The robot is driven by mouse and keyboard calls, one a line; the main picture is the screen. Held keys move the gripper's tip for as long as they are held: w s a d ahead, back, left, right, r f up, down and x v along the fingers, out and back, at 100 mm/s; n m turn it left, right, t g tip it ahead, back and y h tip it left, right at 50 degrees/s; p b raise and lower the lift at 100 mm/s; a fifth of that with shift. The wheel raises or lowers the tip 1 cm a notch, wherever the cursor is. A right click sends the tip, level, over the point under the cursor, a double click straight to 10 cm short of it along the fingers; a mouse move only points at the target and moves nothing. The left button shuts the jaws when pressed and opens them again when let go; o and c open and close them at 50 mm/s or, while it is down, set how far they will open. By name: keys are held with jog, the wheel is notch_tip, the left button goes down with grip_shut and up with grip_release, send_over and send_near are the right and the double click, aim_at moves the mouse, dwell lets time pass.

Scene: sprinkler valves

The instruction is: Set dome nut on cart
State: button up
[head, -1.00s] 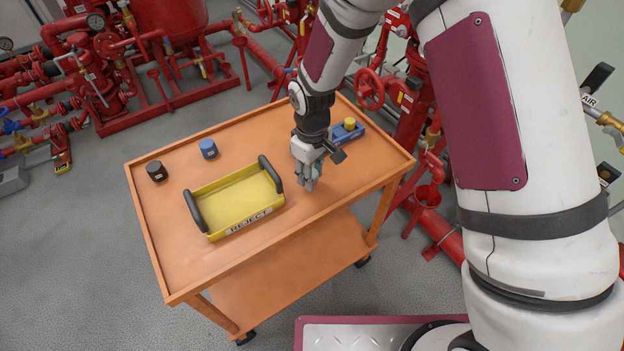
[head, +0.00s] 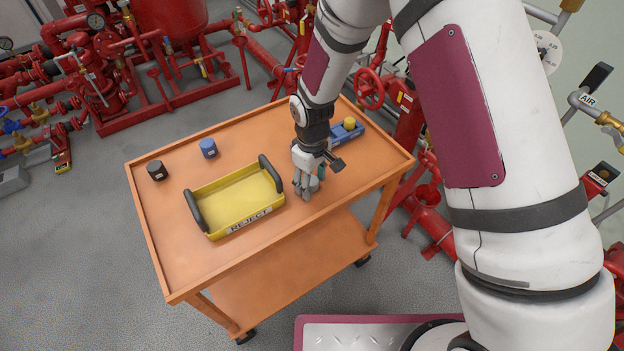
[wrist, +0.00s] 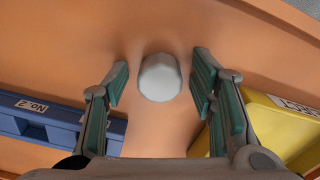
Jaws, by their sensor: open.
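The cart (head: 165,262) is orange with a flat top and a lower shelf. My gripper (head: 308,187) is low over its top, right of the yellow tray. In the wrist view my gripper (wrist: 160,84) is open, with green-padded fingers on either side of a pale grey rounded piece (wrist: 160,78), which looks like the dome nut. Gaps show between it and both fingers. It appears to stand on the cart top, though its base is hidden. In the head view the fingers make it hard to pick out.
A yellow REJECT tray (head: 208,234) with black handles is left of my gripper. A black cylinder (head: 157,170) and a blue one (head: 208,148) stand behind it. A blue holder (head: 338,137) carries a yellow piece (head: 349,123). Red pipework surrounds the cart's far side.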

aim_at(312, 181)
notch_tip(312, 181, up, 12)
jog(key=shift+r, duration=0.2)
dwell(0.4)
jog(key=s+d+r+m+t, duration=0.1)
jog(key=s+d+r+m, duration=0.15)
jog(key=d+r, duration=0.45)
jog(key=s+d+r+m+t, duration=0.15)
jog(key=s+d+r, duration=0.25)
jog(key=r, duration=0.5)
jog(key=s+d+r+m+t, duration=0.1)
jog(key=s+d+r+m, duration=0.2)
jog(key=s, duration=0.5)
jog(key=s+d+r+m+t, duration=0.1)
jog(key=s+d+r+m, duration=0.2)
jog(key=s+d, duration=0.3)
jog(key=shift+s+r, duration=0.55)
jog(key=shift+s, duration=0.55)
jog(key=shift+d, duration=0.1)
